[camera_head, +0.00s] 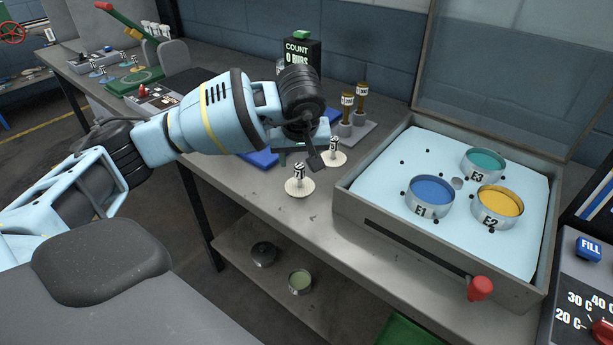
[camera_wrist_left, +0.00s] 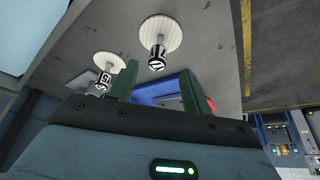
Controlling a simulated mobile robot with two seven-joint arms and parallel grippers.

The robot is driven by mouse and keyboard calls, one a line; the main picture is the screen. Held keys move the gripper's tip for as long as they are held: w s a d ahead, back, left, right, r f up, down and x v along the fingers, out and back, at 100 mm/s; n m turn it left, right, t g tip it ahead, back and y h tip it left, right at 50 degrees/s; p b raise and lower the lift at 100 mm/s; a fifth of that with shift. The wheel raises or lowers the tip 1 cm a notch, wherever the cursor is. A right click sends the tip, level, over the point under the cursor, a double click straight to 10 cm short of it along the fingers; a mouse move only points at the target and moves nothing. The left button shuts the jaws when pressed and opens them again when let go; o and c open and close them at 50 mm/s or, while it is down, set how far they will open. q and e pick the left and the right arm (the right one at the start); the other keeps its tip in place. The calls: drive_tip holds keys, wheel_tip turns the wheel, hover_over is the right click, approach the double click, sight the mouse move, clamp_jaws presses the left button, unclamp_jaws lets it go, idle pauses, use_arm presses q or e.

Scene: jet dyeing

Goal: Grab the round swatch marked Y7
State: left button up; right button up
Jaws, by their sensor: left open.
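Two pale round swatches with upright pegs lie on the grey bench beside my left gripper (camera_head: 310,158). The front swatch (camera_head: 300,188) is just below the gripper; the other swatch (camera_head: 338,159) is just right of it. In the left wrist view one swatch (camera_wrist_left: 166,28) is at top centre and the other (camera_wrist_left: 106,62) is left of it. Their peg labels are black and white; I cannot read with certainty which is Y7. My left gripper's two green fingers (camera_wrist_left: 158,85) are apart, with no swatch between them. My right gripper is not in view.
A blue item (camera_head: 260,159) lies behind the gripper. Right of the swatches is an open-lidded box (camera_head: 405,245) with cups E1 (camera_head: 430,195), E2 (camera_head: 498,205) and E3 (camera_head: 483,163). A grey stand (camera_head: 358,133) holds brown-topped pegs. Bench space in front of the swatches is clear.

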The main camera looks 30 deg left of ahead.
sight(299, 166)
use_arm(q)
drive_tip(key=shift+s, duration=0.15)
drive_tip(key=shift+a+f, duration=0.1)
drive_tip(key=shift+f, duration=0.2)
drive_tip(key=shift+a+f, duration=0.1)
drive_tip(key=shift+f, duration=0.4)
drive_tip(key=shift+w+f, duration=0.25)
drive_tip(key=shift+f, duration=0.05)
drive_tip(key=shift+w+a+f, duration=0.1)
drive_tip(key=shift+w+f, duration=0.2)
drive_tip(key=shift+f, duration=0.2)
drive_tip(key=x, duration=0.4)
drive_tip(key=shift+w, duration=0.3)
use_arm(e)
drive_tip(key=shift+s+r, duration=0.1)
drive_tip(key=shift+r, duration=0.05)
